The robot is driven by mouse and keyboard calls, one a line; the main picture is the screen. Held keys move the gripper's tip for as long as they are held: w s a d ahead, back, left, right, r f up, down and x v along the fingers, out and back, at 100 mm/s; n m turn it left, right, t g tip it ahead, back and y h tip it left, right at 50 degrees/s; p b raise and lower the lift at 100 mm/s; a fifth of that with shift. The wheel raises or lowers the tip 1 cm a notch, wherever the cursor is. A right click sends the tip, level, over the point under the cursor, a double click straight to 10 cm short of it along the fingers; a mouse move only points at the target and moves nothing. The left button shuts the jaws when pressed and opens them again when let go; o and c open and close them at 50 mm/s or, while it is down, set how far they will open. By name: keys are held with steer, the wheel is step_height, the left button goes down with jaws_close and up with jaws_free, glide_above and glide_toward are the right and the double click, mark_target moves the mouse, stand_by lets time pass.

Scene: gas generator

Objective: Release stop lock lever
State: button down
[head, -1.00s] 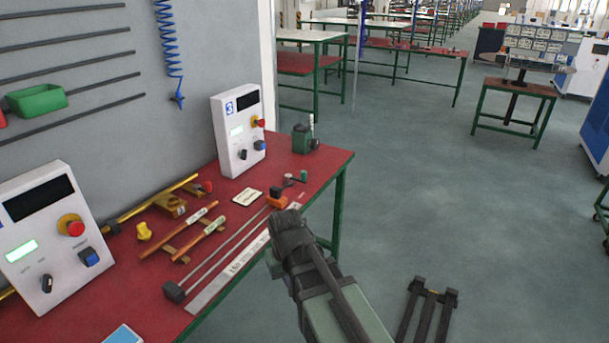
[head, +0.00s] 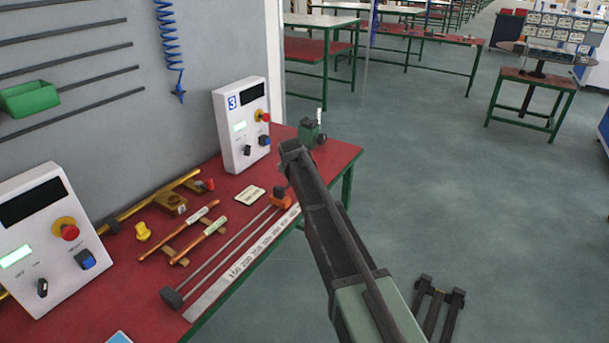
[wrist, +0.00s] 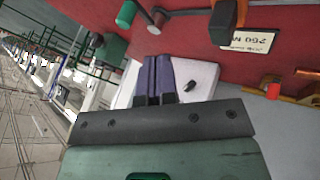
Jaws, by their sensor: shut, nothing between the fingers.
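The stop (head: 281,201) is a small orange block with a dark block on it, at the far end of the thin rods beside the ruler (head: 235,268). In the head view my gripper (head: 291,148) covers the area behind the stop, so the lever is hidden there. In the wrist view a green knob (wrist: 126,14), likely the lever's end, shows at the top edge beside the dark block (wrist: 227,16). My gripper (wrist: 156,60) is shut and empty, its fingers together. It is above the table and apart from the knob in the wrist view.
The white control box marked 3 (head: 241,125) stands close behind my gripper, and a green device (head: 312,132) sits at the table's far corner. A card (head: 250,194), two copper-coloured tubes (head: 200,243) and a brass fixture (head: 174,203) lie on the red table. Open floor is on the right.

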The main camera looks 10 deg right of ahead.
steer(key=b+x, duration=0.8)
steer(key=x, duration=0.2)
steer(key=shift+f+b, duration=0.3)
steer(key=shift+f, duration=0.1)
steer(key=w+d, duration=0.1)
steer(key=w+d+r, duration=0.1)
steer(key=d, duration=0.1)
steer(key=shift+w+p, duration=0.15)
steer(key=shift+p, duration=0.25)
steer(key=shift+d, duration=0.1)
